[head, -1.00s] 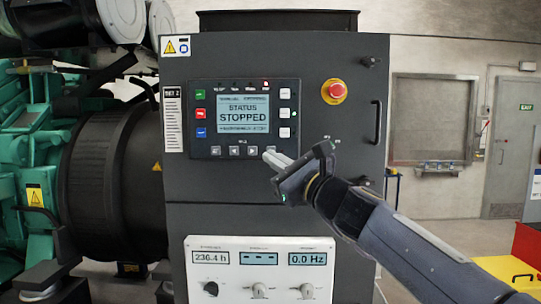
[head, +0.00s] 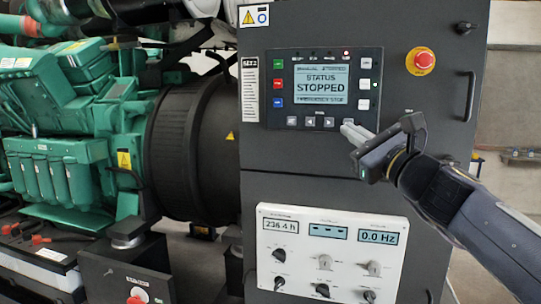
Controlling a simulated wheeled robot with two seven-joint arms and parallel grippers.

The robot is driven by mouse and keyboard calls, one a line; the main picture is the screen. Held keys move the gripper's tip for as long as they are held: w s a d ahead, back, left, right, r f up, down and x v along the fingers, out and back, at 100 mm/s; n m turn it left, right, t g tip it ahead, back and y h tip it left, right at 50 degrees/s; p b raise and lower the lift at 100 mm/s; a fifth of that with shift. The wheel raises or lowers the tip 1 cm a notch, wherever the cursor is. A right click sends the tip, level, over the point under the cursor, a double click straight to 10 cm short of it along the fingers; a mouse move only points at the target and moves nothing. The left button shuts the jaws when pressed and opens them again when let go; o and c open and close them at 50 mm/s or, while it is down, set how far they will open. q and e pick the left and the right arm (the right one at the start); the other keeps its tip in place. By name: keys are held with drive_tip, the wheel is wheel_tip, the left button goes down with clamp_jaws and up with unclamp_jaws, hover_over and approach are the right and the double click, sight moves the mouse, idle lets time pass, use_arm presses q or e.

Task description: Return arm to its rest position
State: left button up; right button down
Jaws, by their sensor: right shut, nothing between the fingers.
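My right gripper (head: 352,132) is shut and empty. Its fingertips are at the lower right corner of the control panel (head: 323,88), over the bottom row of buttons. I cannot tell whether they touch it. My right arm comes in from the lower right. The panel is on a dark cabinet (head: 440,110) labelled SET 2. My left gripper is not in view.
A red emergency stop button (head: 421,61) and a handle (head: 468,97) are on the cabinet's right side. A white meter panel (head: 330,252) with knobs sits below. A green engine (head: 60,150) fills the left. A low dark box (head: 125,270) with a red button stands at lower left.

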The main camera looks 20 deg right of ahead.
drive_tip(key=s+a+f+n+g+y, duration=0.1)
drive_tip(key=s+a+f+n+g, duration=0.3)
drive_tip(key=s+f+n, duration=0.45)
drive_tip(key=s+a+f+n+g, duration=0.35)
drive_tip(key=f+n, duration=0.25)
drive_tip(key=f, duration=0.6)
drive_tip(key=s+a+f+n+g+y, duration=0.1)
drive_tip(key=s+a+f+n+g, duration=0.45)
drive_tip(key=f, duration=0.55)
drive_tip(key=s+d+f+n+g+h, duration=0.2)
drive_tip(key=s+f+n, duration=0.4)
drive_tip(key=f, duration=0.5)
drive_tip(key=shift+s+n+h, duration=0.3)
drive_tip(key=shift+s, duration=0.9)
drive_tip(key=shift+d, duration=0.1)
